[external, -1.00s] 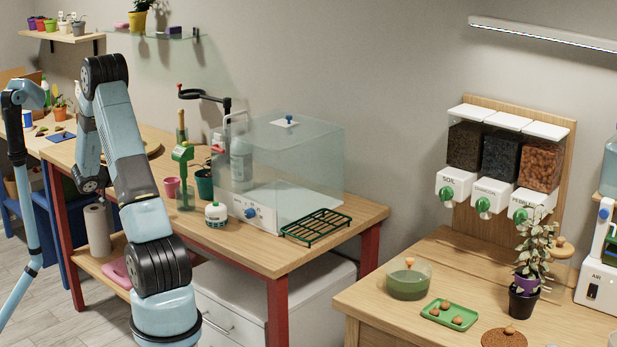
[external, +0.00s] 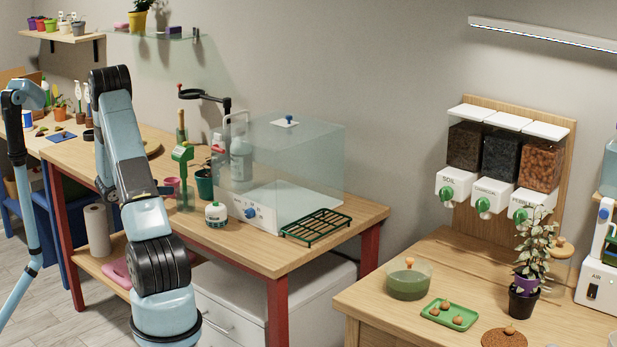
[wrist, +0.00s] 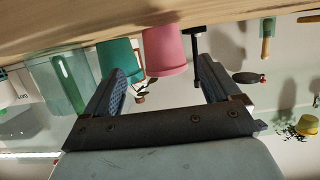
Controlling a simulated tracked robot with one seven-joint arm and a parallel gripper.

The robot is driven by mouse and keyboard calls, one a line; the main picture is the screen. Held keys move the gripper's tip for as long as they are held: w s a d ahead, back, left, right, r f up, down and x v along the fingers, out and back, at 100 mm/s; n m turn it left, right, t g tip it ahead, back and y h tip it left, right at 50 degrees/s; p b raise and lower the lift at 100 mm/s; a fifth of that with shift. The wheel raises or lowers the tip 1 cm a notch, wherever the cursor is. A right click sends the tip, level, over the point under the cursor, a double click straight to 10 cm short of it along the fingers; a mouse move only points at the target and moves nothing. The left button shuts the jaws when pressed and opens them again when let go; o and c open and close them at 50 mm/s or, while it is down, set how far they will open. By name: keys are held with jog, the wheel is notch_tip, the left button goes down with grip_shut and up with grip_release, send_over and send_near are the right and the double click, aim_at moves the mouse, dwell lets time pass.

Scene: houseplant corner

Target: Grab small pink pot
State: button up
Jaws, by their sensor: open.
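The small pink pot (external: 172,184) stands on the wooden workbench, just right of my arm in the external view. In the wrist view, which is upside down, the pink pot (wrist: 165,50) shows between and beyond my fingertips, its rim pointing down in the picture. My gripper (wrist: 165,76) is open and empty, one finger on each side of the pot's outline. I cannot tell how much gap remains between pot and fingers. The gripper is mostly hidden behind my arm in the external view.
A teal pot (wrist: 118,56) is close beside the pink pot and shows behind the left finger. A green-topped clear bottle (external: 184,180) and a transparent case (external: 290,155) stand to the right on the bench. A paper roll (external: 97,230) stands on the shelf below.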

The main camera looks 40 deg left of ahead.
jog(key=x, duration=0.5)
jog(key=shift+a+f, duration=0.1)
jog(key=shift+a, duration=0.2)
jog(key=c, duration=1.1)
